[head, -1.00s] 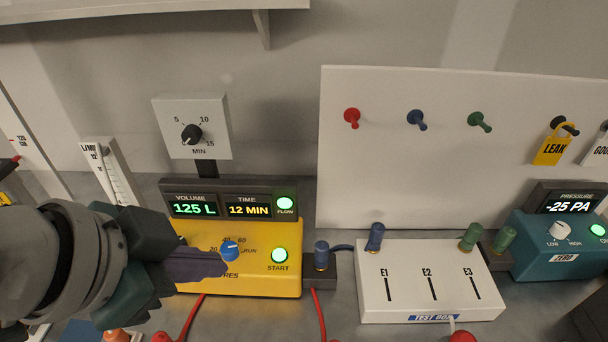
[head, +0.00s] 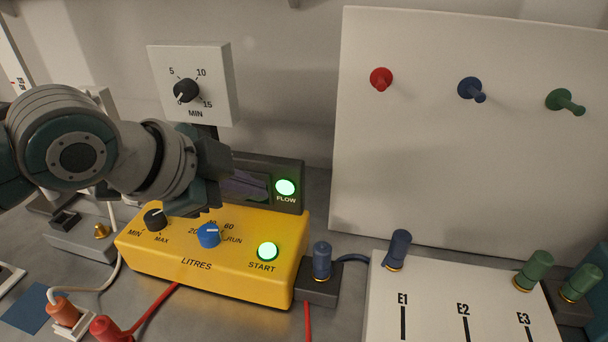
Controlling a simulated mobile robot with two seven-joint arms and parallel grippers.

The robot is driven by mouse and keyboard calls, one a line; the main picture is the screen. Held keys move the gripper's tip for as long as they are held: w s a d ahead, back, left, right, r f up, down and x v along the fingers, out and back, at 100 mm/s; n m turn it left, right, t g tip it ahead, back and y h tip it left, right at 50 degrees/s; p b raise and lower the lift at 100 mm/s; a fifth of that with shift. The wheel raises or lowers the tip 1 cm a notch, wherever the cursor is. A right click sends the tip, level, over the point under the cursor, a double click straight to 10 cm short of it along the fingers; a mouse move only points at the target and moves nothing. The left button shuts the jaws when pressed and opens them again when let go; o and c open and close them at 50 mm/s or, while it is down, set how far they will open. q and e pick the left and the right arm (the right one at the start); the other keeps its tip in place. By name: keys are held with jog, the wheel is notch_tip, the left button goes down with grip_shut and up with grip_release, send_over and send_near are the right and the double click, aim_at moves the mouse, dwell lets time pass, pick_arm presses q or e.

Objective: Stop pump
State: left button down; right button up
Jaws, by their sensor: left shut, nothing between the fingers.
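The yellow pump (head: 214,276) stands on the bench, with a black MIN/MAX knob (head: 155,219), a blue LITRES knob (head: 208,235) and a green lit START button (head: 267,251). Behind its top face is the dark display unit (head: 295,167) with a green lit FLOW lamp (head: 285,187). My left gripper (head: 262,187) is shut and empty. It is in front of the display unit, above the blue knob, and hides the readouts. I cannot tell whether it touches the unit. My right gripper is not in view.
A timer dial box (head: 220,85) stands behind. A white test box (head: 385,310) with blue and green plugs is at right. A white board (head: 450,170) with red, blue and green pegs stands behind it. Orange and red plugs with leads lie at the front left.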

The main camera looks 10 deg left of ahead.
pick_arm(q)
jog(key=b, duration=0.8)
send_over(261, 253)
notch_tip(261, 253, down, 8)
jog(key=shift+r, duration=0.1)
jog(key=shift+f+b, duration=0.3)
jog(key=shift+f, duration=0.25)
jog(key=shift+f, duration=0.1)
dwell(1.0)
jog(key=shift+f, duration=0.3)
jog(key=shift+f+b, duration=0.45)
dwell(0.5)
jog(key=shift+r, duration=0.1)
jog(key=shift+r+p, duration=0.8)
jog(key=shift+p, duration=0.2)
